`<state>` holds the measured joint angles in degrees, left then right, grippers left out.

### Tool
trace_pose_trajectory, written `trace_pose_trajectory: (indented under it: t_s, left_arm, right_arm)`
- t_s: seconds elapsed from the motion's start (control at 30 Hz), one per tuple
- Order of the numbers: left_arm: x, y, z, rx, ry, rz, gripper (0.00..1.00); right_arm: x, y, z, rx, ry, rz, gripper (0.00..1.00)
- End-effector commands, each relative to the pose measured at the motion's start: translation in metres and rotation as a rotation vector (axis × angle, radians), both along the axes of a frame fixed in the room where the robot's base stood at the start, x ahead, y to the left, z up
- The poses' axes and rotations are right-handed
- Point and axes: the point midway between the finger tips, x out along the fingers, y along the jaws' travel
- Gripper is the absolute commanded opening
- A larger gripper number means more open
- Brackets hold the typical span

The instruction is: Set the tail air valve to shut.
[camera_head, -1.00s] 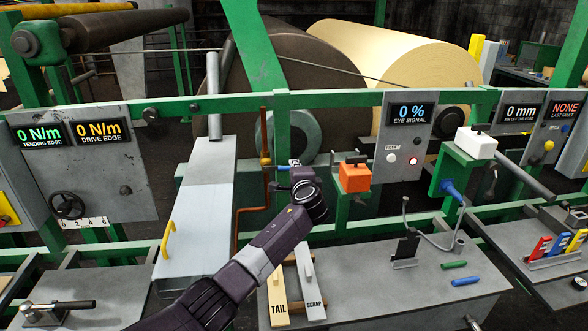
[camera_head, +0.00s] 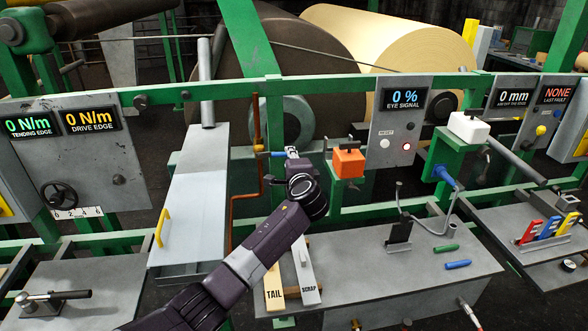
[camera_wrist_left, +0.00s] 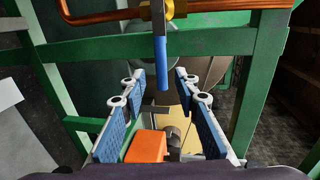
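The valve has a brass body (camera_head: 259,149) on a vertical copper pipe, with a blue lever handle (camera_head: 277,154) pointing right, across the pipe. In the left wrist view the blue handle (camera_wrist_left: 162,75) hangs from the brass body (camera_wrist_left: 179,8) and stands square to the copper pipe (camera_wrist_left: 105,14). My left gripper (camera_head: 292,153) is at the handle's free end. Its blue-padded fingers (camera_wrist_left: 160,78) are open on both sides of the handle's tip, with gaps on each side. My right gripper is not in view.
An orange box (camera_head: 348,163) stands just right of my left gripper; it also shows between the fingers in the wrist view (camera_wrist_left: 146,146). Green rails (camera_head: 330,86) frame the valve. TAIL (camera_head: 273,275) and SCRAP (camera_head: 305,270) strips lie on the bench below.

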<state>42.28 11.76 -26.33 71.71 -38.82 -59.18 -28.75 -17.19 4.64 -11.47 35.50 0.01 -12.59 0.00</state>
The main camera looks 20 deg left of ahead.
Motion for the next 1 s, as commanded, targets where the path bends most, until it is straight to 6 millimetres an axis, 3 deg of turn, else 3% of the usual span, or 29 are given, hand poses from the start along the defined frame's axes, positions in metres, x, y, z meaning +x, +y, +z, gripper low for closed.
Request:
trace_pose_trajectory:
  t_s: [0.3, 0.5, 1.0]
  left_arm:
    - [-0.042, -0.026, 0.009, -0.001, 0.001, -0.001, 0.29]
    - [-0.059, -0.037, 0.013, -0.001, 0.001, 0.0, 0.29]
    - [-0.064, -0.04, 0.014, 0.0, 0.002, 0.001, 0.29]
  right_arm:
    - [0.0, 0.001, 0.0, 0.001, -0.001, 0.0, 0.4]
    - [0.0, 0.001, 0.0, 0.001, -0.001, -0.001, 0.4]
    - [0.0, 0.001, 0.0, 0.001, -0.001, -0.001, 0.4]
